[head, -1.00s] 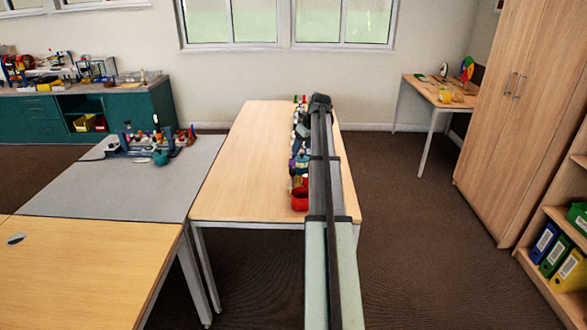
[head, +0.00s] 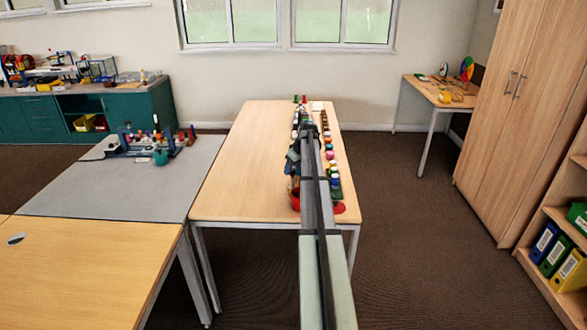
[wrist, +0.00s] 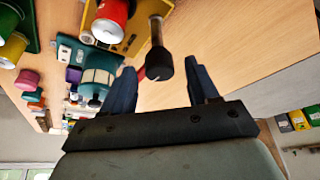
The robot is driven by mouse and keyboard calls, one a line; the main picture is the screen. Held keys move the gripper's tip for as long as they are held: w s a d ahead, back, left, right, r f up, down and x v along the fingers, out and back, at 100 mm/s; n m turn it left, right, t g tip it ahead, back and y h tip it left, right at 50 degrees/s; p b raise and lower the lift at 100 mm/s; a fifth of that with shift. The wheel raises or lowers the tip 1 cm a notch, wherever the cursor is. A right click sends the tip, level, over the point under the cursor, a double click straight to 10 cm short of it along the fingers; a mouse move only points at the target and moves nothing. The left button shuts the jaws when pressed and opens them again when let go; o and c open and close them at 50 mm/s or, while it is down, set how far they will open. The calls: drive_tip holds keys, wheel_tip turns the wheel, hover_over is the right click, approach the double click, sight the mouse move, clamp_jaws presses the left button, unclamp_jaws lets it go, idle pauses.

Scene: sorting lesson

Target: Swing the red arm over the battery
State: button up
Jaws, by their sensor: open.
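In the wrist view, my gripper (wrist: 162,70) is open, its two blue fingers apart. A dark round knob on a short rod (wrist: 157,62) shows between the fingertips; I see no firm grip on it. The rod rises to a yellow base (wrist: 132,40) that carries a red cylinder (wrist: 112,14) with a pale end. A small red sliver (wrist: 141,73) shows beside the left finger; I cannot tell whether it is the red arm. I cannot single out the battery. In the head view, my arm hides most of this spot.
A teal device (wrist: 97,75) with a cream window stands close left of my fingers. Several coloured items (head: 330,155) line the right side of the wooden table (head: 240,165). The table's left part is clear. A grey table (head: 130,190) with apparatus stands to the left.

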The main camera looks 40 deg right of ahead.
drive_tip(key=shift+f, duration=0.15)
drive_tip(key=c, duration=1)
